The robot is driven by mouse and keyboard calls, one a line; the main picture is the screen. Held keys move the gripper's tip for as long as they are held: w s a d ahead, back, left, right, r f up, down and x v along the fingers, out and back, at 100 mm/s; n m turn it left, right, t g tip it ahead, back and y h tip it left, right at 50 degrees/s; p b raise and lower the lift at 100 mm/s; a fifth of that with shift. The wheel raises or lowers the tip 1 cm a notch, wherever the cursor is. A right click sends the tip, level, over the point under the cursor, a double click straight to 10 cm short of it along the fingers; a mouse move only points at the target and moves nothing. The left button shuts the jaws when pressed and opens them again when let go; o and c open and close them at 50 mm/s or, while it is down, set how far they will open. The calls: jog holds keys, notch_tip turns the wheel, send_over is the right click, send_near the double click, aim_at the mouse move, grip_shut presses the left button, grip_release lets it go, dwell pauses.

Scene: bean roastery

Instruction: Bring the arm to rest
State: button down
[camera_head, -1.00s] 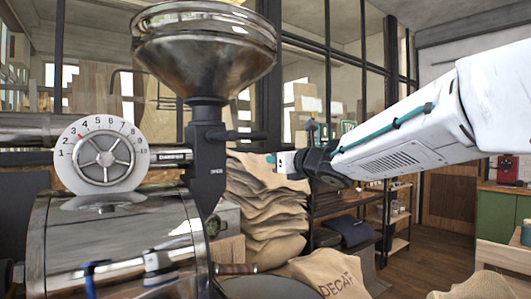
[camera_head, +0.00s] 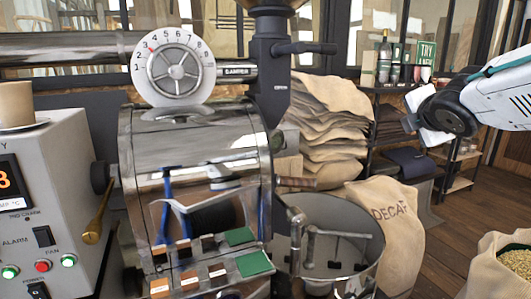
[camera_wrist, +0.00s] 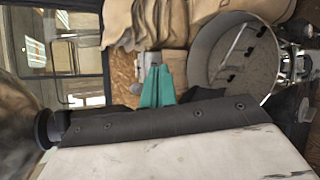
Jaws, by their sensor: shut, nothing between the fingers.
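My arm (camera_head: 500,95) reaches in from the right edge in the head view, white with a dark wrist joint. It hangs in the air in front of the shelf and to the right of the roaster. In the wrist view my gripper (camera_wrist: 155,72) shows as two teal fingers side by side, shut with nothing between them. It touches nothing that I can see. A dark bracket hides the lower part of the fingers.
The metal roaster drum (camera_head: 195,150) and round cooling bin (camera_head: 335,215) stand left of the arm. A DECAF sack (camera_head: 385,225), stacked sacks (camera_head: 320,130) and a shelf (camera_head: 400,88) are behind. A sack of beans (camera_head: 500,270) stands lower right. Some wooden floor (camera_head: 445,235) is clear.

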jog(key=s+d+f+m+g+h, duration=0.2)
jog(key=s+f+m+g, duration=0.3)
jog(key=s+f+m, duration=0.4)
jog(key=s+a+f+m+g+y, duration=0.1)
jog(key=s+a+f+m+g, duration=0.1)
jog(key=s, duration=0.5)
jog(key=s+a+f+m+g+y, duration=0.2)
jog(key=s+a+f+m+g, duration=0.1)
jog(key=s+m, duration=0.3)
jog(key=s+a+f+m+g+y, duration=0.1)
jog(key=s+a+f+m+g, duration=0.1)
jog(key=s, duration=0.8)
jog(key=shift+a+f+m+y, duration=0.3)
jog(key=shift+a+f+m, duration=0.55)
jog(key=shift+a, duration=0.3)
jog(key=c, duration=2.1)
grip_release()
jog(key=shift+c, duration=0.2)
